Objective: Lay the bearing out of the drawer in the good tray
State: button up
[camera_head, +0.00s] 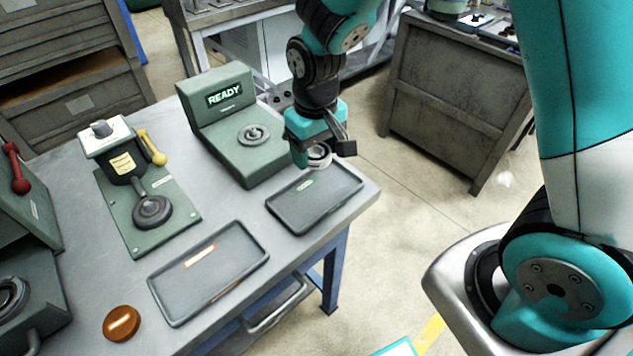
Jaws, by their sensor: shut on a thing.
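My gripper (325,150) is shut on the bearing (319,157), a pale metal ring. It holds the bearing just above the far edge of the right-hand tray. That dark grey tray (333,207) has a small green label and looks empty; it lies at the table's right corner. A second dark grey tray (180,308) with an orange label lies nearer the front and also looks empty. The label words are too small to read. The drawer that the bearing came from cannot be told for sure.
A green gauge station (245,165) with a READY display stands behind the right-hand tray. A green fixture with a yellow lever (152,146) stands to its left. An orange-brown round button (121,323) sits at the front. Bare table lies between the two trays.

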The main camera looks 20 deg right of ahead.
aim_at(317, 195)
notch_tip(317, 195, down, 10)
jog(key=shift+f+p, duration=0.15)
jog(key=shift+p, duration=0.25)
jog(key=shift+f, duration=0.15)
jog(key=o, duration=1.1)
notch_tip(317, 195, up, 12)
jog(key=b, duration=0.2)
jog(key=s+a+r+n+y, duration=0.1)
jog(key=s+r, duration=0.3)
jog(key=s, duration=0.2)
jog(key=s+a+r+n+y, duration=0.1)
jog(key=s+a+r+n, duration=0.1)
jog(key=s+r, duration=0.3)
jog(key=s+a+r+n+y, duration=0.1)
jog(key=s+r+y, duration=0.1)
jog(key=s+r, duration=0.2)
jog(key=shift+s+a+r+n, duration=0.1)
jog(key=shift+s+r+n, duration=0.05)
jog(key=shift+s, duration=0.75)
jog(key=shift+s+a+r+n, duration=0.1)
jog(key=shift+s+r+n, duration=0.05)
jog(key=shift+s, duration=0.75)
